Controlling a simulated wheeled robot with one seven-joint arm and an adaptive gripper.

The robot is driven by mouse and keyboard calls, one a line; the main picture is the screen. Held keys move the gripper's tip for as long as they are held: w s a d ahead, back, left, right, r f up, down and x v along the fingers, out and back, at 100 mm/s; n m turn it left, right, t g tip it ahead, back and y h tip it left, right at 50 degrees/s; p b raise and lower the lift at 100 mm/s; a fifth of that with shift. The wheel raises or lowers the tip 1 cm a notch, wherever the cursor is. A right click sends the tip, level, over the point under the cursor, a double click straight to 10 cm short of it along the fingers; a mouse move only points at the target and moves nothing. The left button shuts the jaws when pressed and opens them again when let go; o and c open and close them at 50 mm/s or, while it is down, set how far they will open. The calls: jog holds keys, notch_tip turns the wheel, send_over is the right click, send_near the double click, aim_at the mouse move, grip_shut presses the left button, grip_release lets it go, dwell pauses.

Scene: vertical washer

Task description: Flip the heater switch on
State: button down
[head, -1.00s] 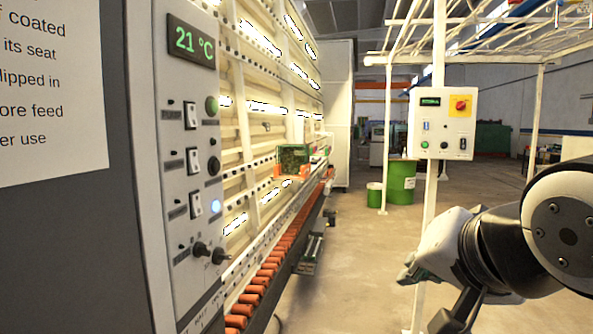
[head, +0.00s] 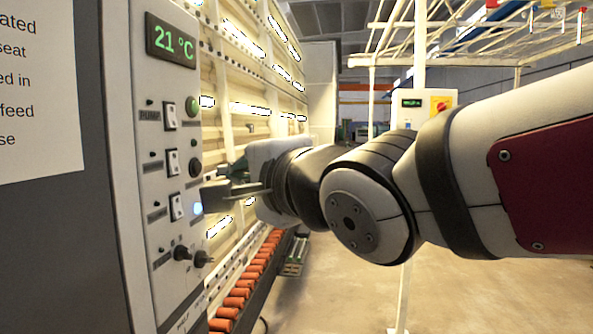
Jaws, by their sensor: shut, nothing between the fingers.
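A grey control panel (head: 150,262) stands at the left in the head view, with a green display (head: 171,42) reading 21 °C. It carries a column of white rocker switches: a top one (head: 171,116), a middle one (head: 173,162) and a bottom one (head: 177,207). The top label seems to read "PUMP"; the other labels are too small to read, so I cannot tell which switch is the heater's. My gripper (head: 206,196) is shut and empty, its tips just right of the bottom switch, near a blue-lit button (head: 197,209). I cannot tell whether it touches the panel.
A green button (head: 192,106) and a black one (head: 195,168) sit right of the switches. Two knobs (head: 192,255) stick out below. The washer's orange rollers (head: 238,300) run behind the panel. A second control box (head: 411,108) is partly hidden by my arm. Open floor lies right.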

aim_at(175, 162)
jog(key=s+a+p+x, duration=0.1)
jog(key=p+x, duration=0.3)
jog(key=x, duration=0.8)
jog(key=shift+s+a+f, duration=0.15)
jog(key=shift+a+f, duration=0.05)
jog(key=shift+a, duration=0.6)
